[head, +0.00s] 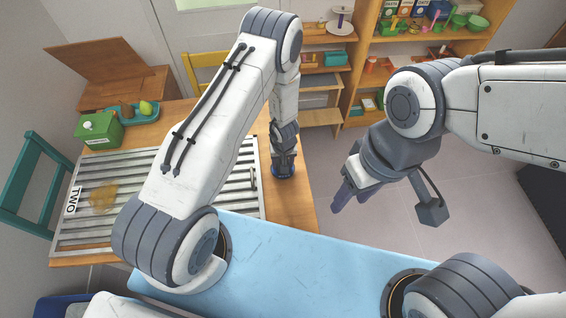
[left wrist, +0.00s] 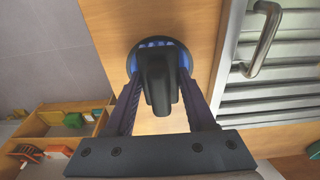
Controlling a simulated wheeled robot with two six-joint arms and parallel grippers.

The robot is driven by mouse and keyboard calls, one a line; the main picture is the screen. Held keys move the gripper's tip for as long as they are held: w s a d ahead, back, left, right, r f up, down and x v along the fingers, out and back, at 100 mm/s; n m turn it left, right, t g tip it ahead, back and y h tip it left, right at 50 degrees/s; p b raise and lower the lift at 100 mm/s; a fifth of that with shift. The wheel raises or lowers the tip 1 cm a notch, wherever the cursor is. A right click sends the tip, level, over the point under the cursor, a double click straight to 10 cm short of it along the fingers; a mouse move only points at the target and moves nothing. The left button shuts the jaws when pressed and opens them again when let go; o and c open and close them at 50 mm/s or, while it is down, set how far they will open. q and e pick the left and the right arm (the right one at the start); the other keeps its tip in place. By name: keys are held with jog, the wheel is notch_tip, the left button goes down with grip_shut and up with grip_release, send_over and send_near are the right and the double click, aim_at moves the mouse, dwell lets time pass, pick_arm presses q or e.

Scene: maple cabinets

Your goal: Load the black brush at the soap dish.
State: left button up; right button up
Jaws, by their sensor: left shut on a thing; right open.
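My left gripper (left wrist: 158,105) is shut on the black brush (left wrist: 158,80), a dark upright handle on a round head with blue showing at its rim. In the head view the left gripper (head: 284,150) is over the table's right part, and the round brush head (head: 285,172) is at or just above the wood; I cannot tell if it touches. No soap dish can be made out for certain; the left arm covers part of the table. My right gripper (head: 350,194) is open and empty, over the floor right of the table.
A ribbed metal board (head: 235,200) marked TWO, with a yellowish smear (head: 104,197) and a handle (left wrist: 262,42), lies on the table. A green box (head: 100,130) and a blue tray (head: 152,116) with a pear stand at the back left. Shelves (head: 345,75) stand behind.

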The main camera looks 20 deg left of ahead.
dwell(0.6)
pick_arm(q)
notch_tip(320, 180, up, 7)
jog(key=p, duration=0.8)
dwell(0.7)
